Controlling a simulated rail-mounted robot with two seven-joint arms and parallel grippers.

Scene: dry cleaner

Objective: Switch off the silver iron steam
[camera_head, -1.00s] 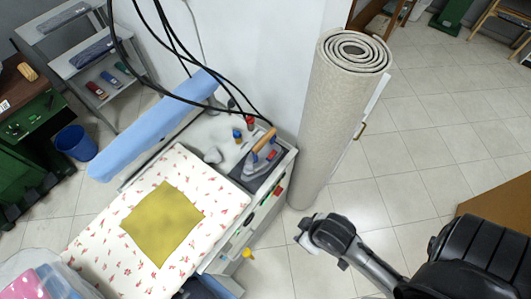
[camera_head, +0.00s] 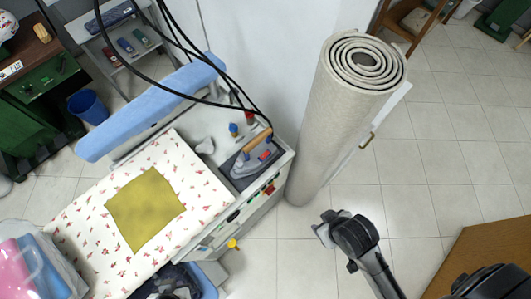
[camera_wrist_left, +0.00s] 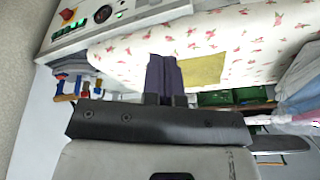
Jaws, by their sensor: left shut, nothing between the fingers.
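The silver iron (camera_head: 245,166) with a wooden handle rests on a dark pad at the right end of the ironing station. Below it, the station's front panel (camera_head: 248,208) carries red and green switches and a dark dial. In the left wrist view the panel (camera_wrist_left: 125,22) shows at the top left, with green-lit switches (camera_wrist_left: 66,28), a red knob and a round gauge. My left gripper (camera_head: 322,232) is shut and empty, in the air to the right of the panel, apart from it. Its closed fingers (camera_wrist_left: 165,75) show in the wrist view. My right gripper is not in view.
A rolled carpet (camera_head: 350,115) stands upright behind the gripper, right of the station. The flowered board (camera_head: 190,165) holds a yellow cloth (camera_head: 145,208). Black cables hang over the iron. A yellow knob (camera_head: 233,244) sticks out low on the station.

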